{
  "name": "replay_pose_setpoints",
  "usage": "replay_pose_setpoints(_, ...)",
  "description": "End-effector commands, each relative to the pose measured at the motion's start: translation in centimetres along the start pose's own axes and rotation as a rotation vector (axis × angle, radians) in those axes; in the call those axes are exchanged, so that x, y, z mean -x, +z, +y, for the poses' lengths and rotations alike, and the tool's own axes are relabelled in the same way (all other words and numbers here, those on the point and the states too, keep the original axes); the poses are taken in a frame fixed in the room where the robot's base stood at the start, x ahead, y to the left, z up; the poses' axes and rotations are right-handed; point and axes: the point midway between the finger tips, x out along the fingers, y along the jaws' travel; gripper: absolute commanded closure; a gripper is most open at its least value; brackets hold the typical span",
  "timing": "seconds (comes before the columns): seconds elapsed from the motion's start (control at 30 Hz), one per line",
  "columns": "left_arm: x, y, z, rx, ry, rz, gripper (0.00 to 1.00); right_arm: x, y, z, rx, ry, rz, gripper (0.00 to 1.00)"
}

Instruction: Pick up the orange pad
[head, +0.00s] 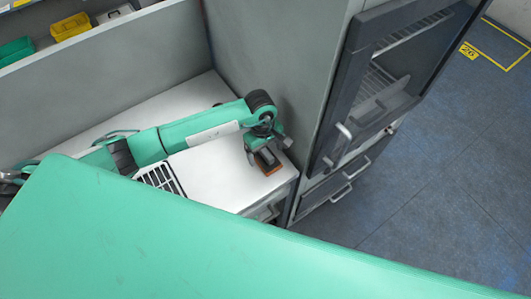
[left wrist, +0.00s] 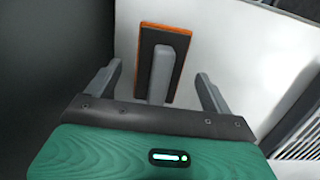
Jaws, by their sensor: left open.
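The orange pad (head: 268,161) is a small flat block with a dark top and orange edges. It lies on the white counter (head: 216,165) near its right end, by the tall grey cabinet. In the left wrist view the pad (left wrist: 179,71) lies ahead of the gripper. My left gripper (head: 266,146) is open above the pad, and partly covers it in the head view. In the left wrist view the open fingers of my left gripper (left wrist: 160,70) are on either side of the pad, apart from it. My right gripper is not seen.
A tall grey cabinet (head: 268,50) with a dark-framed door (head: 385,75) stands right of the counter. A slotted black grille (head: 160,178) is on the counter left of the pad. Yellow (head: 70,26) and green (head: 15,50) bins are behind the back panel.

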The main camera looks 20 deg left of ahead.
Motion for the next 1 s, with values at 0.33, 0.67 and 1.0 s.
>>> replay_pose_setpoints(0.33, -2.2, 0.0, 0.0, 0.000, 0.000, 0.000, 0.15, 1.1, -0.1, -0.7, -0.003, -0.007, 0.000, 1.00)
replay_pose_setpoints(0.67, -2.2, 0.0, 0.0, 0.000, 0.000, 0.000, 0.59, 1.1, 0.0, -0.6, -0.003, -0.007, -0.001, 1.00)
replay_pose_setpoints(1.0, -2.0, 0.0, 0.0, 0.000, 0.001, 0.000, 0.65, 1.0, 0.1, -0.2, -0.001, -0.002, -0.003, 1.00)
